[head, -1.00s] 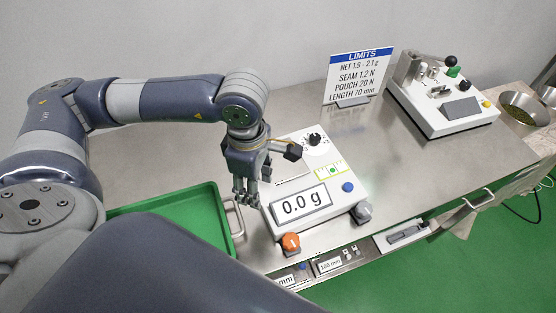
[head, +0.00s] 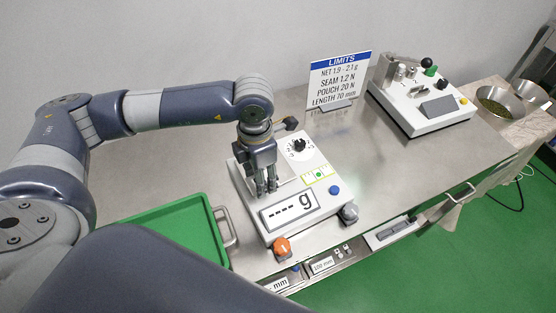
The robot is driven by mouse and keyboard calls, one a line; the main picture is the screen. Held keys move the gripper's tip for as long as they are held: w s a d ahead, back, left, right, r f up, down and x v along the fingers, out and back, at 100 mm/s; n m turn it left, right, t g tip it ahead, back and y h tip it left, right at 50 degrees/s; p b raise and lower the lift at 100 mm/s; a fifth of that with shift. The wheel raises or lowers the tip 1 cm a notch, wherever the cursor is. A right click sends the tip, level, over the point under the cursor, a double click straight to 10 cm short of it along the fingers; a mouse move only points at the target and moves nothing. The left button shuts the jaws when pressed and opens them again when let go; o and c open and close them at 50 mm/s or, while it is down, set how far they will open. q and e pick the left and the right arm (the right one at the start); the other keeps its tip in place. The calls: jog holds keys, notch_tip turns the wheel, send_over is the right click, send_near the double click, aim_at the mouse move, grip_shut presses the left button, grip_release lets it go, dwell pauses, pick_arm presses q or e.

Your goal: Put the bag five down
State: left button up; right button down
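My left gripper (head: 266,189) points straight down over the left part of the white scale (head: 309,228), just behind its display. Its fingers look close together, but their gap is too small to judge. I cannot make out a teabag in or under the fingers; the gripper hides part of the scale's weighing area. Whether the fingertips touch the scale is unclear. The scale's display (head: 288,209) reads "---- g". My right gripper is not in view.
A green tray (head: 165,232) with a metal handle lies left of the scale. A limits sign (head: 339,80) stands behind it. A white tester (head: 424,103) and metal bowls (head: 494,100) are at the right. Bare steel table lies between scale and tester.

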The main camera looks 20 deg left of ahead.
pick_arm(q)
jog(key=p, duration=0.2)
send_over(279, 173)
jog(key=shift+f, duration=0.35)
notch_tip(279, 173, down, 3)
jog(key=shift+r+p, duration=0.2)
jog(key=shift+p, duration=0.45)
jog(key=shift+f, duration=0.6)
jog(key=o, duration=0.7)
